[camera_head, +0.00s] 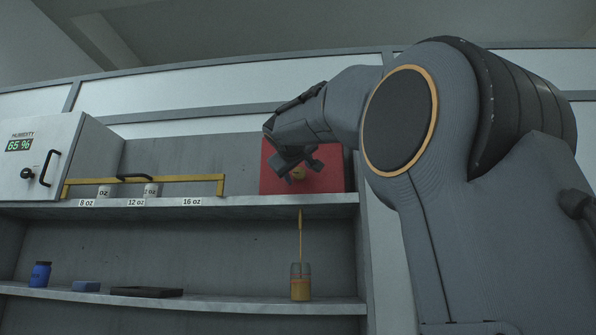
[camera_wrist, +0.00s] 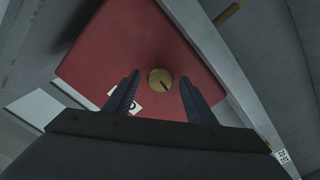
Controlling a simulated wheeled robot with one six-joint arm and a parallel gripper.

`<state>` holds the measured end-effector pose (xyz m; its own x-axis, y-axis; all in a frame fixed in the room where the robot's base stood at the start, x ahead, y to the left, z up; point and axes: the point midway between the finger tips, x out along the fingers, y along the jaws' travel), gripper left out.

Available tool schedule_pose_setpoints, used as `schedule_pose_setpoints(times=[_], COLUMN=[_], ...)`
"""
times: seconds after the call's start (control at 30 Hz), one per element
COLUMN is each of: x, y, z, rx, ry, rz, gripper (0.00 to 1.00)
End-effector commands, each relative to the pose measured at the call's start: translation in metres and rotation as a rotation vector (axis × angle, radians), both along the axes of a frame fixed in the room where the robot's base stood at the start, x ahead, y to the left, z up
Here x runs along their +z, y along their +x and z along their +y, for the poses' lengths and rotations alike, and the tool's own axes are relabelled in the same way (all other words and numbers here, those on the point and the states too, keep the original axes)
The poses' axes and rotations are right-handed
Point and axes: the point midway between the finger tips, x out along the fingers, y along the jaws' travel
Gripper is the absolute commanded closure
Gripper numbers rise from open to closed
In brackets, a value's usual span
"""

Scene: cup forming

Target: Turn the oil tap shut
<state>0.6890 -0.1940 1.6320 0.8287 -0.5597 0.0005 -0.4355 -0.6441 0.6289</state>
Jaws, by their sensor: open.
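The oil tap is a round brass knob (camera_wrist: 160,80) with a dark slot, on the front of a red box (camera_wrist: 120,45). In the head view the red box (camera_head: 335,175) stands at the right end of the upper shelf, and the knob (camera_head: 297,173) is partly hidden by my gripper. My gripper (camera_head: 298,168) is in front of the box. In the wrist view the fingers (camera_wrist: 157,92) are open, one on each side of the knob, with gaps to it. I cannot tell how far the fingertips are from the box face.
A glass (camera_head: 300,288) with markings stands on the lower shelf, below a thin yellow stream (camera_head: 300,235). A yellow rail (camera_head: 200,178) with cups runs along the upper shelf. A humidity cabinet (camera_head: 40,160) is at left. A blue jar (camera_head: 40,275) and dark tray (camera_head: 146,292) sit below.

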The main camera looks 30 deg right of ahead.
Motion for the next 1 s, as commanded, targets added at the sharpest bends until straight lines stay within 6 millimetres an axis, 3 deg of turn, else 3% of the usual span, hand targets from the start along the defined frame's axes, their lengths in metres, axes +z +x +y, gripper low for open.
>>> schedule_pose_setpoints(times=[0.03, 0.27, 0.67, 1.0], x=[-0.0001, -0.0001, -0.0011, -0.0027], y=[0.0000, -0.0001, 0.0001, 0.0007], z=[0.0002, 0.0002, 0.0002, -0.0003], rx=[0.000, 0.000, 0.001, 0.001], ry=[0.000, 0.000, 0.060, 0.278], rz=[0.000, 0.000, -0.043, -0.190], gripper=[0.51, 0.90, 0.91, 0.91])
